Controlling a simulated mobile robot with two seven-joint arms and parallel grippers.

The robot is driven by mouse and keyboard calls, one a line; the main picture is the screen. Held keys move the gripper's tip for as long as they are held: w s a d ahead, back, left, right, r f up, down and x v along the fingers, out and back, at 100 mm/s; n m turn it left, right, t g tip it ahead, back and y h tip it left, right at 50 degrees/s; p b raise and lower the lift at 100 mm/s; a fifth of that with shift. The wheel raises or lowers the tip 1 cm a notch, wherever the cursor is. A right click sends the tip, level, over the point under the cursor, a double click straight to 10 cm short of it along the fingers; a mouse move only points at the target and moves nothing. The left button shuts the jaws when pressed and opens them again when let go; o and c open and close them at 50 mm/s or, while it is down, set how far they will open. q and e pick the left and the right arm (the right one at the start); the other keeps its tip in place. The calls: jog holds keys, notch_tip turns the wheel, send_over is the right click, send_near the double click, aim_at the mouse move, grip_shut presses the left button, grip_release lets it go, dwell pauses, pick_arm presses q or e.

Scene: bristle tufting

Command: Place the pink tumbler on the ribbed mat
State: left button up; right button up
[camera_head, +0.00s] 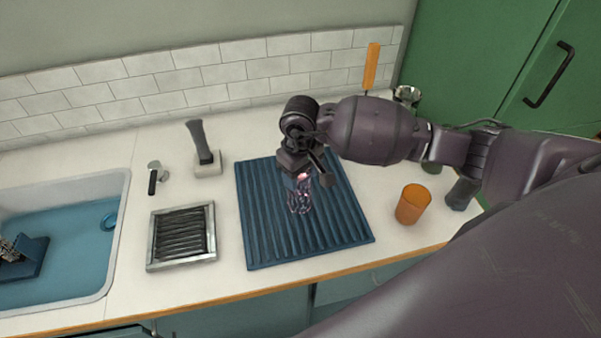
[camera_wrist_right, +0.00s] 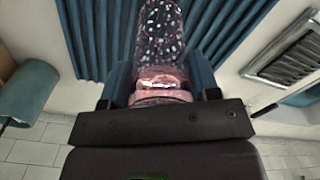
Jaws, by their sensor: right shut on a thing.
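The pink tumbler (camera_head: 299,199) is clear with a pinkish tint and shows over the middle of the blue ribbed mat (camera_head: 262,246). My right gripper (camera_head: 302,178) is shut on its upper part from above. In the right wrist view the speckled tumbler (camera_wrist_right: 160,40) extends from between the fingers toward the ribbed mat (camera_wrist_right: 88,30). I cannot tell whether its base touches the mat. The gripper and wrist hide part of the mat's back. My left gripper is not in view.
An orange cup (camera_head: 412,204) stands right of the mat. A framed dark grate (camera_head: 181,236) lies to its left, near a sink (camera_head: 118,222) with blue water. A dark-handled tool in a pale block (camera_head: 207,166) stands behind the mat's left corner.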

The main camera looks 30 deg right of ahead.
jog(key=shift+f, duration=0.1)
jog(key=o, duration=1.3)
jog(key=shift+o, duration=0.2)
jog(key=shift+r, duration=0.25)
notch_tip(320, 180, up, 11)
jog(key=shift+r+b, duration=0.15)
jog(key=shift+b, duration=0.15)
jog(key=shift+r, duration=0.25)
